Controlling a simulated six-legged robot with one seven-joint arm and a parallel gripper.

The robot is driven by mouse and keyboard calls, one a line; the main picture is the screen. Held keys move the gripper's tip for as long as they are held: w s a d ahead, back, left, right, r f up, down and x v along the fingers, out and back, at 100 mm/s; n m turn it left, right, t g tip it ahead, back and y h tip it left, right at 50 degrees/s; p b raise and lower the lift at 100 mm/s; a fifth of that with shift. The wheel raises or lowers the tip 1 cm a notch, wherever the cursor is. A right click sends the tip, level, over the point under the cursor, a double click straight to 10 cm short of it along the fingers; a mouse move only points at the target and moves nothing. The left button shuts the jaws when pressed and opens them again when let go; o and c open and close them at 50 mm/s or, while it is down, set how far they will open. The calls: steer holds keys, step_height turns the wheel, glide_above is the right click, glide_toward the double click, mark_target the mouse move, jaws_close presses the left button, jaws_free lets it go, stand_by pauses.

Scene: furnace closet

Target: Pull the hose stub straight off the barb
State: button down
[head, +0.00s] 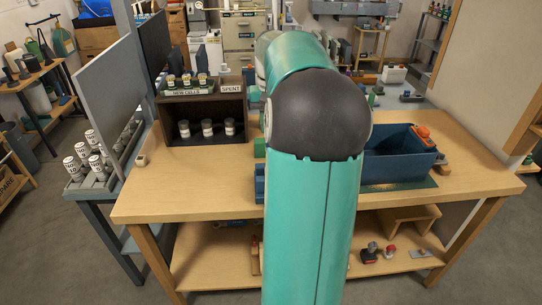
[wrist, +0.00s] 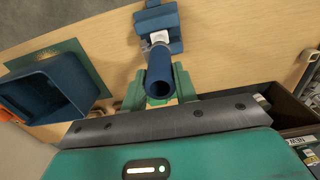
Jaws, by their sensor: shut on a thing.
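In the wrist view, the hose stub (wrist: 160,68) is a short dark-blue tube with its open end toward the camera. Its far end meets a white barb piece (wrist: 158,38) on a blue fixture (wrist: 156,18). I cannot tell how far the stub sits on the barb. My gripper (wrist: 160,88) has green fingers, one on each side of the stub, shut on it. In the head view, my teal arm hides the gripper, the stub and the barb.
A blue bin (head: 372,174) stands on the wooden bench (head: 200,186) right of my arm, holding or backed by an orange item (head: 423,136). A dark wooden shelf box (head: 180,112) with several jars stands left. The bench's front left is mostly clear.

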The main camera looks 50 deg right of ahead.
steer(key=shift+r, duration=1.05)
steer(key=shift+s, duration=0.15)
